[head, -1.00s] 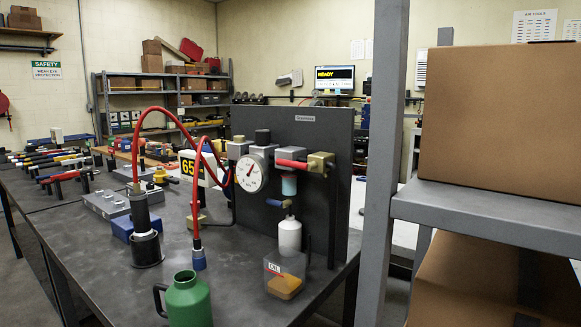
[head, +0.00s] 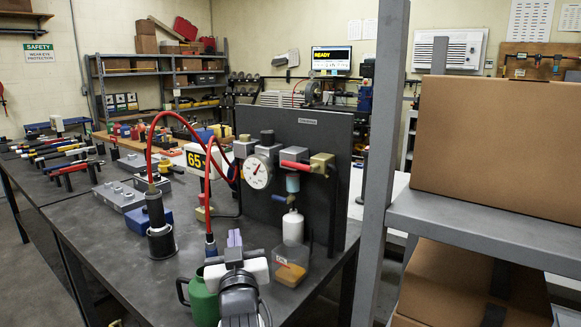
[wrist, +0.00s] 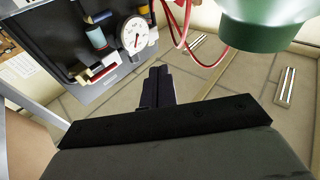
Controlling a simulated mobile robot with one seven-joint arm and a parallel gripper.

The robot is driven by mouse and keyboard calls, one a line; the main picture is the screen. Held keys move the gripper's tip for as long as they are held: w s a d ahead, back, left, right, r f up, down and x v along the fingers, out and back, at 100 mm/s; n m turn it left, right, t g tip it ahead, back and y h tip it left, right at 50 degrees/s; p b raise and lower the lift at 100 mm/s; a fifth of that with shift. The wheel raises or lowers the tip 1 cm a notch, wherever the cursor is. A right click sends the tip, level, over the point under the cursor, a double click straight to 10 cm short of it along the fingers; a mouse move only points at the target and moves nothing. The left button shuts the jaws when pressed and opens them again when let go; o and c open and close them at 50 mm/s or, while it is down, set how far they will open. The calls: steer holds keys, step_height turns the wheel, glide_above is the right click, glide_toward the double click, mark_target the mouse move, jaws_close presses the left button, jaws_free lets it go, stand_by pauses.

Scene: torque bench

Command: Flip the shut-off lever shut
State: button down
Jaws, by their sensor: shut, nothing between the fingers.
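The shut-off lever (head: 296,166) is a red handle lying roughly level beside a brass valve block (head: 321,163), high on the dark upright panel (head: 318,134). In the wrist view the red lever (wrist: 103,74) shows tilted at the upper left, along the panel. My gripper (head: 234,239) is at the bottom middle of the head view, lower and left of the lever and apart from it. In the wrist view its dark fingers (wrist: 158,75) are together with nothing between them.
A white gauge (head: 257,171) sits left of the lever. Red hoses (head: 208,190) loop at the left. A green can (head: 203,299) stands close beside my gripper; a clear oil container (head: 291,270) is at its right. A grey shelf post (head: 384,150) rises at the right.

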steer(key=w+d+r+n+g+h, duration=0.1)
steer(key=w+n+h, duration=0.2)
steer(key=n+h, duration=0.2)
steer(key=w+d+r+n+g+h, duration=0.1)
steer(key=n+h, duration=0.4)
steer(key=n, duration=0.7)
steer(key=w+d+r+n+g+h+p, duration=0.1)
steer(key=w+n+g+h, duration=0.2)
steer(key=w+n+h, duration=0.2)
steer(key=n, duration=0.3)
steer(key=shift+d, duration=0.15)
steer(key=shift+w, duration=0.1)
steer(key=w+d+r+p, duration=0.1)
steer(key=w+d, duration=0.1)
steer(key=w+d+r+p, duration=0.1)
steer(key=w+d+p, duration=0.1)
steer(key=w, duration=0.1)
steer(key=w+d+r+p, duration=0.2)
steer(key=w, duration=0.1)
steer(key=shift+w+d, duration=0.15)
steer(key=shift+w, duration=0.1)
steer(key=shift+r, duration=0.15)
